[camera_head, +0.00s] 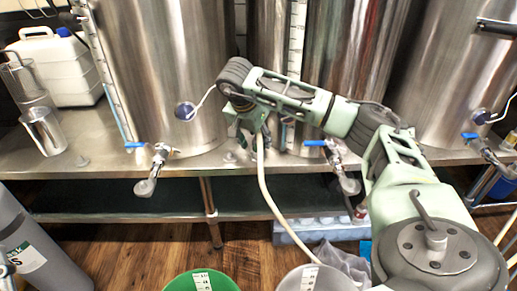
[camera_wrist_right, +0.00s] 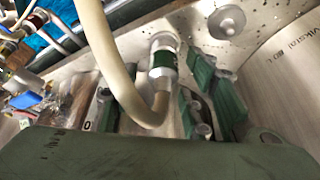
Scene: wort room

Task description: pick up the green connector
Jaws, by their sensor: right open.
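The green connector (camera_wrist_right: 163,62) shows in the right wrist view as a pale fitting with a dark green band, at the end of a cream hose (camera_wrist_right: 126,85) that bends up into it. In the head view the hose (camera_head: 268,190) hangs down from my right gripper (camera_head: 253,138), and the connector is not clear there. My right gripper is open, fingers pointing down at the steel table. In the wrist view its green-padded fingers (camera_wrist_right: 152,95) stand on either side of the hose and connector, with gaps showing. My left gripper is not in view.
Large steel kettles (camera_head: 165,70) stand behind the gripper on the steel table (camera_head: 100,160). Valves (camera_head: 152,170) stick out at the table's front on both sides. A white jug (camera_head: 60,68) and metal cups (camera_head: 44,130) are at the left. A green bucket (camera_head: 203,281) stands below.

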